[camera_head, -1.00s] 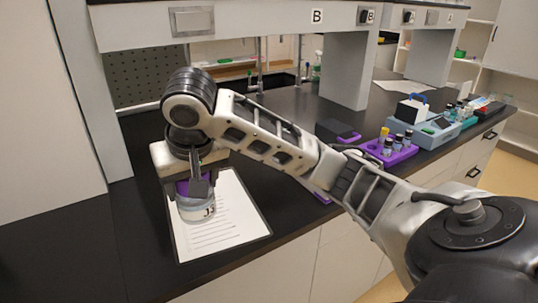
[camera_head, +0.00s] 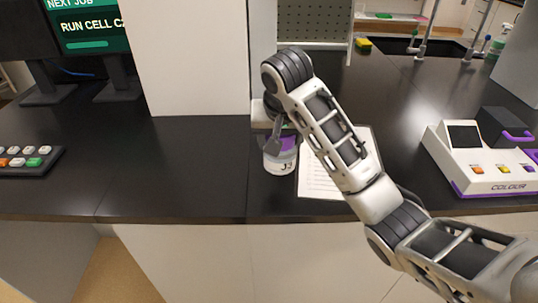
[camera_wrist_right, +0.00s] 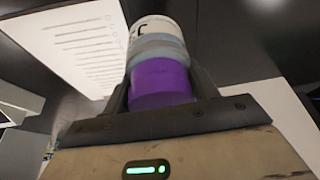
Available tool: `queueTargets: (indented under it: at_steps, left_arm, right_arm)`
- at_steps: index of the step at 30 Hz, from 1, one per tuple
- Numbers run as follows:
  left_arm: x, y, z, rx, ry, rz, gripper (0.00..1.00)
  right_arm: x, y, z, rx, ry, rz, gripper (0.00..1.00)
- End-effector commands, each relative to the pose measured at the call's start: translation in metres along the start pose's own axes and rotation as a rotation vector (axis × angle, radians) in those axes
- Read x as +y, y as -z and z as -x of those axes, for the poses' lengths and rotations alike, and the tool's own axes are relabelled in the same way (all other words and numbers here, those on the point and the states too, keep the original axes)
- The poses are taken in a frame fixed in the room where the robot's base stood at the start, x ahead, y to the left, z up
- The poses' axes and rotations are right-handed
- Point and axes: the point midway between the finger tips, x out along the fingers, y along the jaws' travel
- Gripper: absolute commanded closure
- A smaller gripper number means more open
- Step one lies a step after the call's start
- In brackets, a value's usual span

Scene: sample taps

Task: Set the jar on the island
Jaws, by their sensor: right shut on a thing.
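My left gripper is not in view.
A printed sheet (camera_head: 318,182) lies right of the jar, partly under my arm. A colour meter (camera_head: 487,165) stands at right. The counter between keyboard and jar is clear.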

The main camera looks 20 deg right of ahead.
Motion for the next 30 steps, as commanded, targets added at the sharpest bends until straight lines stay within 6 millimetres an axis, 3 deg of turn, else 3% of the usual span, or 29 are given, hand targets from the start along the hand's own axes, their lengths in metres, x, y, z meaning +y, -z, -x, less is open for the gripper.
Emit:
queueTargets:
  at_steps: [2, 11, 16, 28, 29, 30]
  left_arm:
    - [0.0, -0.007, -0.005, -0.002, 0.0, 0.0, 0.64]
    - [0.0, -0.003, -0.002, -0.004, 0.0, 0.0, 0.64]
    - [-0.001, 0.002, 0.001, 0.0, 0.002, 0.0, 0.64]
    - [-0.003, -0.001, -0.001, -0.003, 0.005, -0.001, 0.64]
    - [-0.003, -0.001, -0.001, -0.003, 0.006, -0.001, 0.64]
    - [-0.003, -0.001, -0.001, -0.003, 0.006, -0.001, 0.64]
  right_arm:
    - [-0.009, 0.0, -0.016, 0.005, -0.001, 0.002, 0.68]
    - [-0.025, 0.001, -0.038, 0.006, -0.003, 0.002, 0.68]
    - [-0.023, -0.008, -0.059, 0.006, -0.003, 0.002, 0.68]
    - [-0.024, -0.01, -0.066, 0.009, -0.001, 0.001, 0.68]
    - [-0.024, -0.011, -0.067, 0.008, -0.002, 0.001, 0.39]
    - [-0.024, -0.01, -0.066, 0.008, -0.002, 0.001, 0.28]
